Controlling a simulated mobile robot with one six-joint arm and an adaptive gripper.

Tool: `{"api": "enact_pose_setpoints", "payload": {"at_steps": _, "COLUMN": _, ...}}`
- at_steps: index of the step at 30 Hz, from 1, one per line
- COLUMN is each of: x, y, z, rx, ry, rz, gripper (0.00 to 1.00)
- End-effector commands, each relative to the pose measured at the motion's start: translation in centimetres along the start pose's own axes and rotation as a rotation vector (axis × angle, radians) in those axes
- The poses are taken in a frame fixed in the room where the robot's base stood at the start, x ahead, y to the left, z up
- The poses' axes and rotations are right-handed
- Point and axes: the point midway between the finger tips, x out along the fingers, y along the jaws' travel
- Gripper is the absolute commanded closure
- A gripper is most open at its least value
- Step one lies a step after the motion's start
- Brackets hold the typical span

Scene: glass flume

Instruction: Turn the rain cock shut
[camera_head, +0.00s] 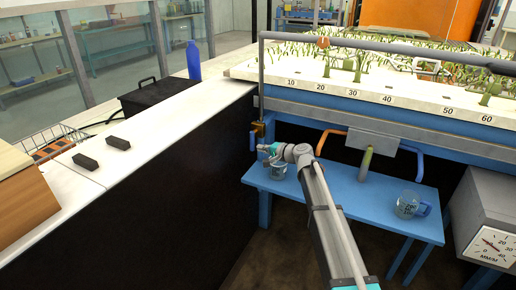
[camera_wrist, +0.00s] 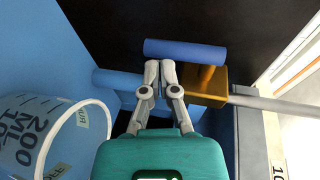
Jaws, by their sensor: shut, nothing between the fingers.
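The rain cock is a brass block (camera_head: 257,130) on an upright grey pipe at the near left corner of the flume. Its blue lever (camera_head: 252,141) hangs beside the block, roughly in line with the pipe. In the wrist view the brass block (camera_wrist: 208,78) is right of the fingertips, and the blue lever (camera_wrist: 185,52) lies across just past them. My gripper (camera_head: 263,150) is just below and right of the lever; its fingers (camera_wrist: 160,66) are shut and empty. I cannot tell whether a fingertip touches the lever.
A clear measuring jug (camera_head: 279,171) stands on the blue bench (camera_head: 345,195) close under my gripper; it also shows in the wrist view (camera_wrist: 50,135). A second jug (camera_head: 408,205) stands further right. A white-topped black counter (camera_head: 190,100) is at left.

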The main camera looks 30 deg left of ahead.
Motion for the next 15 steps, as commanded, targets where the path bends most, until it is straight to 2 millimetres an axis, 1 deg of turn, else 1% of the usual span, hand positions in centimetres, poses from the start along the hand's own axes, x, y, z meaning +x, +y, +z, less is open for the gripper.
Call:
{"api": "enact_pose_setpoints", "payload": {"at_steps": 1, "x": -0.8, "y": 0.2, "z": 0.1, "rx": 0.000, "ry": 0.001, "rz": 0.000, "gripper": 1.00}}
{"api": "enact_pose_setpoints", "payload": {"at_steps": 5, "x": -2.5, "y": 0.6, "z": 0.1, "rx": 0.001, "ry": 0.001, "rz": 0.000, "gripper": 1.00}}
{"api": "enact_pose_setpoints", "payload": {"at_steps": 15, "x": -8.2, "y": 1.9, "z": 0.2, "rx": 0.000, "ry": 0.001, "rz": -0.001, "gripper": 1.00}}
